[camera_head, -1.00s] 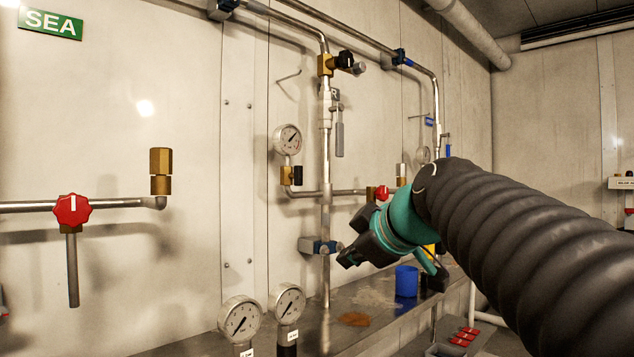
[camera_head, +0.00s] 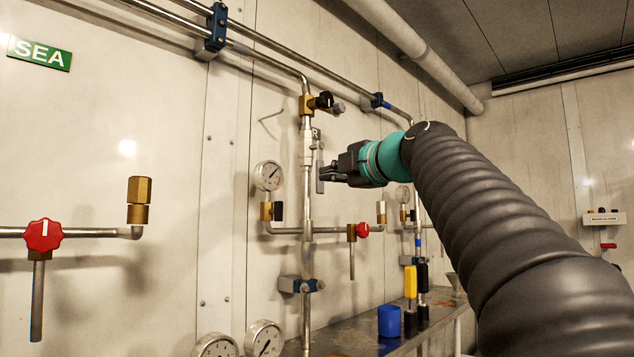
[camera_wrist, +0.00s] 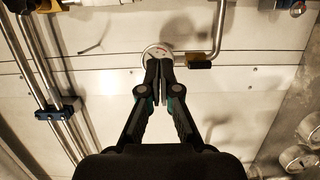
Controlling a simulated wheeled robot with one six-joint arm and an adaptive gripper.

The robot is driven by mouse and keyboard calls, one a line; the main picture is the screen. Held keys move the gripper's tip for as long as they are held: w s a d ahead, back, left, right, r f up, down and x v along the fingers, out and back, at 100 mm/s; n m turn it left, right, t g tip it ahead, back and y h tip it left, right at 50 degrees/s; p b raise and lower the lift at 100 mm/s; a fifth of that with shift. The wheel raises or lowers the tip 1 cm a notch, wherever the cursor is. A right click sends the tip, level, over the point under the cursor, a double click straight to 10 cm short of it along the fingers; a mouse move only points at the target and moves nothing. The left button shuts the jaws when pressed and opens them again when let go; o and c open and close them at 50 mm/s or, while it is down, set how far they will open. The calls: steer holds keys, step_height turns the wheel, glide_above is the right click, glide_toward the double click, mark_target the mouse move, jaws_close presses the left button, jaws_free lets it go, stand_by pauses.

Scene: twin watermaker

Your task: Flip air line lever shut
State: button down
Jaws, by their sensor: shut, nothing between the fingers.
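My gripper (camera_head: 325,173) is shut and empty in the head view, pointing left at the vertical pipe. A narrow grey lever (camera_head: 319,184) hangs down beside the white valve body (camera_head: 307,148) on that pipe. The fingertips overlap the lever in this view; I cannot tell whether they touch it. No label shows which lever is the air line's. In the wrist view my fingers (camera_wrist: 160,66) are together in front of a round gauge (camera_wrist: 158,49); I cannot make out the lever there.
A round gauge (camera_head: 268,175) is left of the pipe. A black-knobbed brass valve (camera_head: 318,102) is above, and a red knob (camera_head: 362,230) lower right. A blue cup (camera_head: 389,321) stands on the bench.

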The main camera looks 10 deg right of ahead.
mark_target(317, 182)
steer(key=shift+w+a+p, duration=0.15)
steer(key=shift+w+p, duration=1)
steer(key=shift+w, duration=1.75)
steer(key=shift+w+a+p, duration=0.1)
steer(key=shift+w+p, duration=1.05)
steer(key=shift+w, duration=1.75)
steer(key=shift+d+f+b, duration=0.1)
steer(key=shift+f+b, duration=0.05)
steer(key=shift+b, duration=0.2)
